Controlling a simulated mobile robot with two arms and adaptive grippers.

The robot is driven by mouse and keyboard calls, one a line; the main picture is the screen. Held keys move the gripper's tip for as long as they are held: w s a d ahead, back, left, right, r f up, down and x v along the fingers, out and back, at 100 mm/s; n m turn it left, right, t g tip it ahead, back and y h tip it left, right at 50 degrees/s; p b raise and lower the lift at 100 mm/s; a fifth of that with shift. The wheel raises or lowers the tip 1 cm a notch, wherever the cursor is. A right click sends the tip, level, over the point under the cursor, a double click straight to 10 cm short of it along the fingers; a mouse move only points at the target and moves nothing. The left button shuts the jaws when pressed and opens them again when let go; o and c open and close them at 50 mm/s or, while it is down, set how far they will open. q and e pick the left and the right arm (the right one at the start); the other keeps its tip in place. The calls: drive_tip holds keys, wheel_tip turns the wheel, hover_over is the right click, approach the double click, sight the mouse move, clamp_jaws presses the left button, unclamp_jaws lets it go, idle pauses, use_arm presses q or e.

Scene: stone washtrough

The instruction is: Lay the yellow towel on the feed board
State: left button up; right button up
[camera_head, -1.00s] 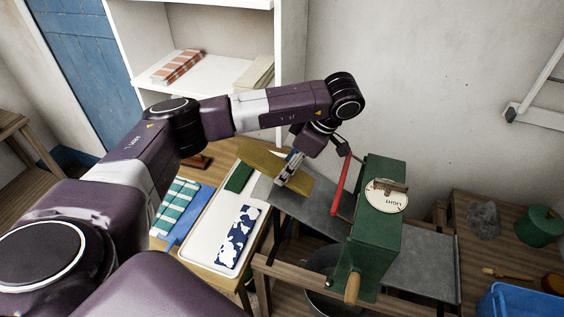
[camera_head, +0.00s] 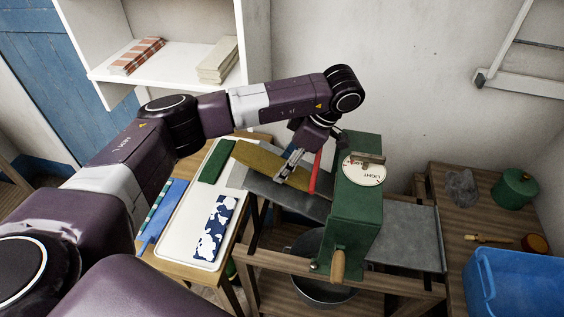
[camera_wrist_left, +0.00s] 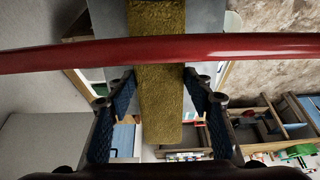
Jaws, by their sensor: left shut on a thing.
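The yellow towel (camera_head: 262,162), a folded mustard strip, is in my left gripper (camera_head: 290,166), which is shut on it. In the left wrist view the towel (camera_wrist_left: 160,105) runs between the two fingers of the gripper (camera_wrist_left: 160,82). The grey feed board (camera_head: 310,207) slopes on the left side of the green mangle (camera_head: 355,210). The towel is over the board's left part; I cannot tell whether they touch. A red bar (camera_head: 317,170) stands close to the gripper and crosses the left wrist view (camera_wrist_left: 240,46). My right gripper is not in view.
A white tray (camera_head: 185,232) holds a dark green cloth (camera_head: 217,160) and a blue-white cloth (camera_head: 214,228). Another grey board (camera_head: 412,240) is right of the mangle. A wooden crank handle (camera_head: 338,265) projects at the front. A blue crate (camera_head: 515,290) stands at right.

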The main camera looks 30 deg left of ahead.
use_arm(q)
drive_tip(key=o, duration=1.5)
drive_tip(key=shift+o, duration=0.2)
drive_tip(key=v, duration=1.2)
